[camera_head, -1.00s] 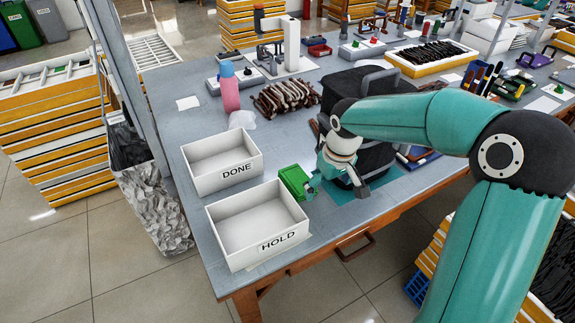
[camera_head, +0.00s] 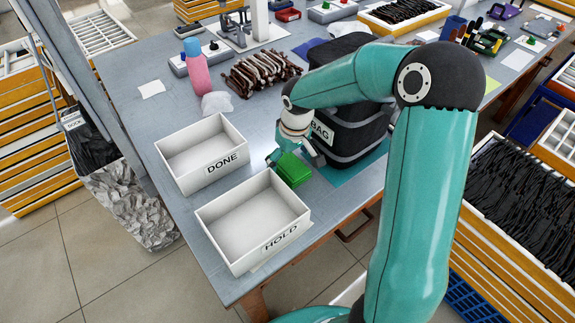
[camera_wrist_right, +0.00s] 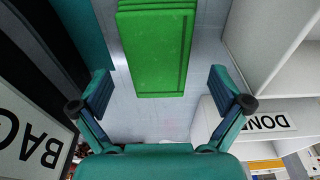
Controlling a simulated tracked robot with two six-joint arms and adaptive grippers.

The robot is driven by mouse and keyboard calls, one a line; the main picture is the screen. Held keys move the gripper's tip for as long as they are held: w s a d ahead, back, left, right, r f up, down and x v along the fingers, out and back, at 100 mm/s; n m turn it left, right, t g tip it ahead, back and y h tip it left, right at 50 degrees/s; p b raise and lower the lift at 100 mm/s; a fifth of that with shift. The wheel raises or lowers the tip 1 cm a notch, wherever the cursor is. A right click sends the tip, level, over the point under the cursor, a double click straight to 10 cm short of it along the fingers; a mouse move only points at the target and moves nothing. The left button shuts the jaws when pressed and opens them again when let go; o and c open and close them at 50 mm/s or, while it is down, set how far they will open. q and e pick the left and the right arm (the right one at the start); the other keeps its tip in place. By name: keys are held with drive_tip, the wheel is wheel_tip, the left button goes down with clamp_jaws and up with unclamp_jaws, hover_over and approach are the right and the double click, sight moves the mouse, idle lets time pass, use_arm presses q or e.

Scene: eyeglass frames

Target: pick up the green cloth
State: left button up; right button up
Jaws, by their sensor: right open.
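The green cloth (camera_head: 293,170) is a folded green block on the table, just right of the HOLD box. It also shows in the right wrist view (camera_wrist_right: 155,50), at the top middle, ahead of the fingers. My right gripper (camera_head: 289,154) is at the far side of the cloth, beside the black bag. In the right wrist view its two fingers (camera_wrist_right: 160,82) are spread wide and empty, one toward each side of the cloth's near end. I cannot tell the exact height over the table. My left gripper is not in view.
The white HOLD box (camera_head: 222,251) and DONE box (camera_head: 168,178) stand left of the cloth. The black bag (camera_head: 352,128) stands close on the right, on a teal mat (camera_head: 345,172). Brown eyeglass frames (camera_head: 258,72) and a pink bottle (camera_head: 197,72) are farther back.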

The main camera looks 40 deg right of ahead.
sight(289, 164)
drive_tip(key=shift+f, duration=0.85)
drive_tip(key=shift+c, duration=0.3)
drive_tip(key=c, duration=1.1)
drive_tip(key=shift+o, duration=0.2)
drive_tip(key=shift+r, duration=0.15)
wheel_tip(289, 164, up, 20)
drive_tip(key=p, duration=0.1)
drive_tip(key=shift+p, duration=0.4)
